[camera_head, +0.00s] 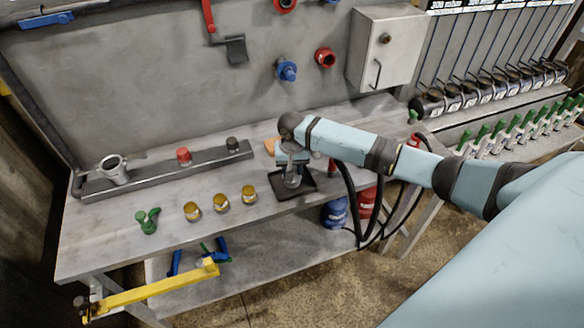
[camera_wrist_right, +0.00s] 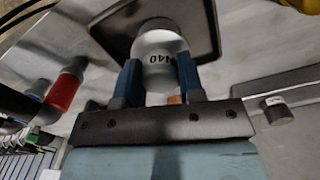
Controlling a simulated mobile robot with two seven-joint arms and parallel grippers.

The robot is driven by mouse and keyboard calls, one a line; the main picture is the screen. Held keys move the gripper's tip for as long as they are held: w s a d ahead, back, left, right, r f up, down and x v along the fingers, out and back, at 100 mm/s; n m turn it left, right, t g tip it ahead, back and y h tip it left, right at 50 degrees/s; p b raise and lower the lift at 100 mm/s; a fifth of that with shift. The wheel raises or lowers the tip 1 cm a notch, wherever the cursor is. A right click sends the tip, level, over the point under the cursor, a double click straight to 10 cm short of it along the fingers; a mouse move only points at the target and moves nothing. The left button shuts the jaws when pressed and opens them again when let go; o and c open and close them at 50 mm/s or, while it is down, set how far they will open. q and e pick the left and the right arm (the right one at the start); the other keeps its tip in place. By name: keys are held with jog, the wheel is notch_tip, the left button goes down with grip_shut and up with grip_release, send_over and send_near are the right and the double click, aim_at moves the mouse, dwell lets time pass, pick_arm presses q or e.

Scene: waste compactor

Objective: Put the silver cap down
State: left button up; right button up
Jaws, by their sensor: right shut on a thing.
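My right gripper (camera_head: 292,165) is over a dark square tray (camera_head: 309,185) on the grey workbench (camera_head: 120,245). In the right wrist view, the blue fingers of my right gripper (camera_wrist_right: 159,80) are shut on a silver cap (camera_wrist_right: 160,50), one finger on each side. Dark marking that reads like "N40" shows on the cap's side. The silver cap also shows below the gripper in the head view (camera_head: 292,182). The dark tray (camera_wrist_right: 203,30) lies right behind the cap; I cannot tell whether they touch. My left gripper is not in view.
A grey box (camera_head: 385,50) hangs on the wall.

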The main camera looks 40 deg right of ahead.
jog(key=shift+f, duration=0.1)
jog(key=o, duration=0.9)
